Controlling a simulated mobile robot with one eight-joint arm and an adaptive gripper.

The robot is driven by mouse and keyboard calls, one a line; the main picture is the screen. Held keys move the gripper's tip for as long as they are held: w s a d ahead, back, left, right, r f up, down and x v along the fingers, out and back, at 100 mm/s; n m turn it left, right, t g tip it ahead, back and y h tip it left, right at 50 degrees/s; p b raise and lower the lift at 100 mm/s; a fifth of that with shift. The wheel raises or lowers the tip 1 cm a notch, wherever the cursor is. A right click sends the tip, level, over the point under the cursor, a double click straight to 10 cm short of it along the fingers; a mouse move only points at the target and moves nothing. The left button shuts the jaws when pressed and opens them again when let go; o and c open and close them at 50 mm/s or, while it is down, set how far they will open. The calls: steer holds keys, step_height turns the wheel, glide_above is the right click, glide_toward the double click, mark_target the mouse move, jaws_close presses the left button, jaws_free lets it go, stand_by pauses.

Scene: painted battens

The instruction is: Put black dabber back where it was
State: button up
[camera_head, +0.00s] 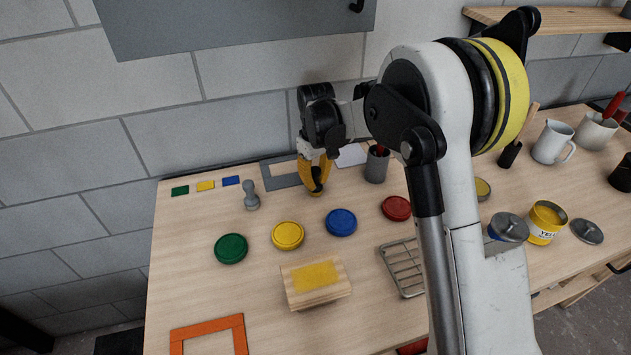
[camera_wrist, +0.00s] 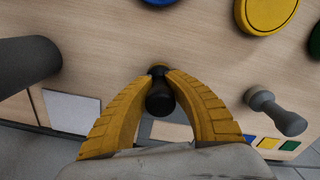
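The black dabber (camera_head: 317,181) is between the yellow fingers of my gripper (camera_head: 315,178), near the back of the wooden table. In the wrist view the dabber (camera_wrist: 160,97) has its rounded knob toward the camera, and the two fingertips of my gripper (camera_wrist: 161,73) close in on it from both sides. I cannot tell whether its lower end touches the table. A grey flat frame (camera_head: 279,178) lies just behind and left of my gripper.
Green (camera_head: 231,248), yellow (camera_head: 288,235), blue (camera_head: 341,222) and red (camera_head: 396,208) discs lie in front. A wooden block (camera_head: 317,294) with yellow paint sits nearer. A grey cup (camera_head: 376,165) and white card (camera_head: 351,155) are close right. A wire rack (camera_head: 402,268) lies beside my arm.

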mark_target(315, 168)
steer(key=o, duration=0.5)
steer(key=shift+c, duration=0.2)
steer(key=shift+r+p, duration=1.3)
steer(key=shift+r, duration=2.5)
